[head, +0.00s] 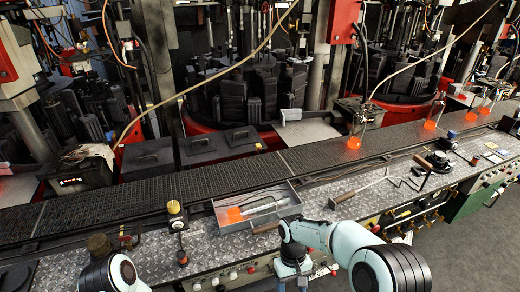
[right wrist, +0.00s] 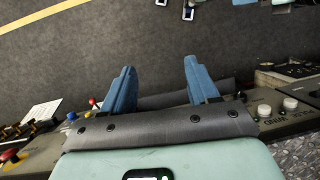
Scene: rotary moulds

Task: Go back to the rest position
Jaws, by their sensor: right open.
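My right arm comes in at the bottom centre of the head view, with its blue gripper (head: 291,271) pointing down by the front edge of the metal bench. In the right wrist view my right gripper (right wrist: 160,88) has its two blue fingers spread wide with nothing between them. Dark floor shows beyond the fingers, and the bench's control panel (right wrist: 268,118) runs close beside and behind them. Of my left arm only a pale link with a dark joint shows at the bottom left of the head view; its gripper is out of frame.
A grey tray (head: 292,208) holding a clear bottle with an orange-glowing end (head: 235,214) sits on the bench. A hammer-like tool (head: 345,197) lies right of it. Glowing bottles (head: 353,141) stand along the dark conveyor (head: 215,182). Open floor (head: 470,250) lies front right.

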